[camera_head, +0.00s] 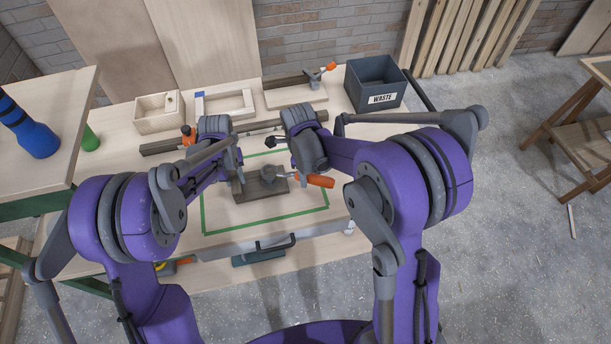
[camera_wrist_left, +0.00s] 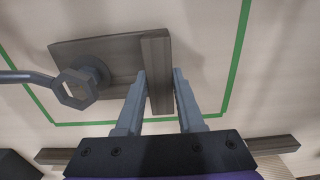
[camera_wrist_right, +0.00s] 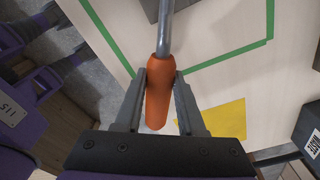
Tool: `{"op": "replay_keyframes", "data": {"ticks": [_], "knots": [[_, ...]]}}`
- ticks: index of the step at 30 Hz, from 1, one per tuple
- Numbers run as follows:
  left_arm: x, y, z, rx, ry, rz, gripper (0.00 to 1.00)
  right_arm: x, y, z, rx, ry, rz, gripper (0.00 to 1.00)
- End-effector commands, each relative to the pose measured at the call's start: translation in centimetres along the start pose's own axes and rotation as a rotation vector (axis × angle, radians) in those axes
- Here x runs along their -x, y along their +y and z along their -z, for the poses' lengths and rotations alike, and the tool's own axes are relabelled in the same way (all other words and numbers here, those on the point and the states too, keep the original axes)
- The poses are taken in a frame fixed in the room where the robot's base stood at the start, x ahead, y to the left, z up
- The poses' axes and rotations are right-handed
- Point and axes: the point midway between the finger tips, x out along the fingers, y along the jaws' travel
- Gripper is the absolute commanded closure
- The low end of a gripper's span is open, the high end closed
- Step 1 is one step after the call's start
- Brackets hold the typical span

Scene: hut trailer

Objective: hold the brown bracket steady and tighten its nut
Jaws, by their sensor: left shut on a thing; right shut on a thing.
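The brown bracket (camera_head: 258,190) lies on the bench inside a green outline. It has a flat plate (camera_wrist_left: 118,50) and a raised flange (camera_wrist_left: 158,65). My left gripper (camera_wrist_left: 160,92) has its fingers on both sides of the flange. It also shows in the head view (camera_head: 238,180). My right gripper (camera_wrist_right: 159,88) is shut on the orange handle (camera_wrist_right: 158,100) of a wrench, whose handle also shows in the head view (camera_head: 320,181). The wrench's hexagonal head (camera_wrist_left: 76,88) is at the plate, where the nut sits. The nut is mostly hidden by it.
Behind the work area are a long dark bar (camera_head: 160,147), a wooden box (camera_head: 158,112), a pale frame (camera_head: 226,103) and a clamp (camera_head: 316,80). A dark WASTE bin (camera_head: 375,84) stands back right. A yellow patch (camera_wrist_right: 226,120) lies near my right gripper.

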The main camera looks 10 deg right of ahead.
Motion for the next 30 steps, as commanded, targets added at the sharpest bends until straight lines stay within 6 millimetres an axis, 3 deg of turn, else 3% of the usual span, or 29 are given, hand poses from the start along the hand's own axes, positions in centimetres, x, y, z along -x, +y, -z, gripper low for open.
{"op": "replay_keyframes", "data": {"ticks": [7,16,26,30], "knots": [[0.0,0.0,0.0,0.000,0.000,0.000,1.00,0.2,-0.4,0.0,0.029,0.000,0.003,1.00],[0.0,0.0,0.0,0.000,0.000,0.000,1.00,1.6,-3.1,-0.3,0.260,-0.001,0.022,1.00],[0.0,0.0,0.0,0.000,0.000,0.000,1.00,1.6,-3.1,-0.3,0.272,0.000,0.022,1.00],[0.0,0.0,0.0,0.000,0.000,0.000,1.00,0.7,-3.1,-0.3,0.271,0.000,0.022,1.00]]}}
